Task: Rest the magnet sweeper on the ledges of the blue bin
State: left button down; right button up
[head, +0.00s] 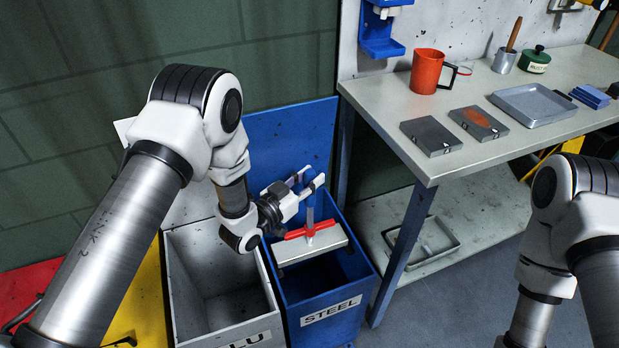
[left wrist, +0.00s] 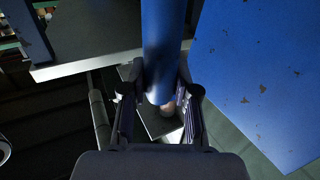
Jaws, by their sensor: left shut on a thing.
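The magnet sweeper (head: 310,245) has a pale flat block, a red crossbar and an upright blue handle. My left gripper (head: 306,186) is shut on the handle near its top. The handle (left wrist: 164,45) also fills the middle of the left wrist view, between the fingers (left wrist: 160,97). The block is over the opening of the blue bin (head: 346,327), which is labelled STEEL. I cannot tell whether the block touches the bin's ledges, which are mostly hidden. My right gripper is outside the head view; only parts of my right arm show.
A grey bin (head: 188,305) stands directly left of the blue bin. A blue panel (head: 292,135) rises behind the blue bin. A workbench (head: 425,165) with a red mug (head: 426,72), dark blocks and a tray (head: 533,103) stands to the right, its leg close to the bin.

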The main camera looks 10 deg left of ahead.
pick_arm(q)
jog(key=shift+f, duration=0.1)
dwell(0.3)
jog(key=c, duration=0.8)
grip_release()
jog(key=shift+s+f, duration=0.1)
jog(key=shift+f, duration=0.05)
jog(key=s+d+r+p+v, duration=0.1)
jog(key=r+p+v, duration=0.15)
jog(key=v, duration=0.95)
jog(key=s+a+f+n+g+y+p, duration=0.2)
jog(key=s+f+g+y, duration=0.1)
jog(key=s, duration=0.5)
jog(key=s+a+f+n+g+y+p, duration=0.2)
jog(key=s+f+g, duration=0.4)
jog(key=s, duration=0.3)
jog(key=s+a+f+n+g+y+p, duration=0.2)
jog(key=s+f+g, duration=0.3)
jog(key=s, duration=0.4)
jog(key=shift+s+a+g+y+p, duration=0.15)
jog(key=shift+a+g+y+p, duration=0.25)
jog(key=shift+a+g+y, duration=0.4)
